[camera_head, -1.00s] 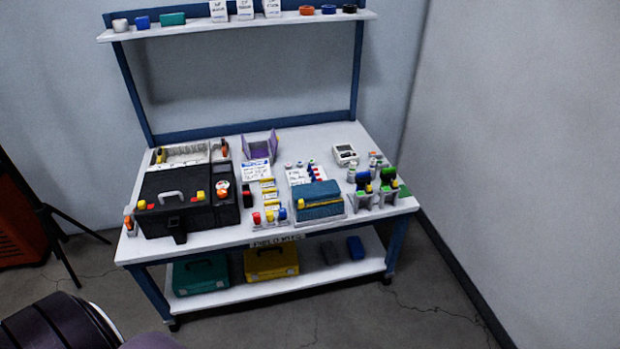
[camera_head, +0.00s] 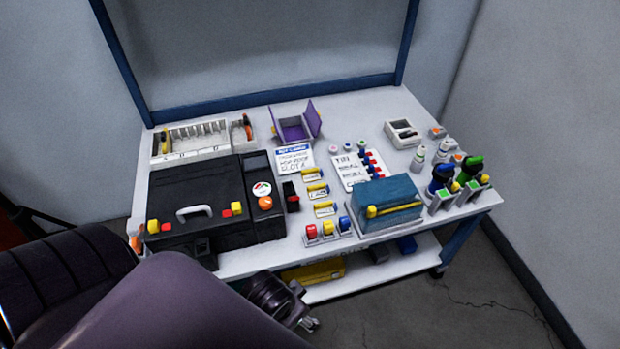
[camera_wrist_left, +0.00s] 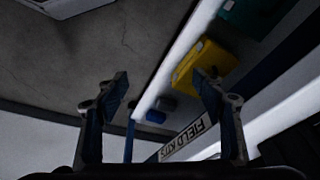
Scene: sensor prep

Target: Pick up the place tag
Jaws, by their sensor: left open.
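No item is clearly readable as the place tag. Small white cards with yellow pieces (camera_head: 318,190) lie in a column mid-table and may be tags; I cannot tell. My left gripper (camera_head: 306,308) is low in front of the table's front edge, below the tabletop and away from these cards. In the left wrist view the gripper (camera_wrist_left: 161,86) shows its two fingers apart with nothing between them. Beyond them are a "FIELD KITS" label (camera_wrist_left: 186,138) and a yellow case (camera_wrist_left: 205,65). My right gripper is not in view.
A black toolbox (camera_head: 200,190) fills the left of the white table. A blue box (camera_head: 388,200) and colored blocks (camera_head: 328,230) stand near the front edge. A printed card (camera_head: 295,160) and purple holder (camera_head: 295,128) are behind. Bottle holders (camera_head: 460,190) stand at right.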

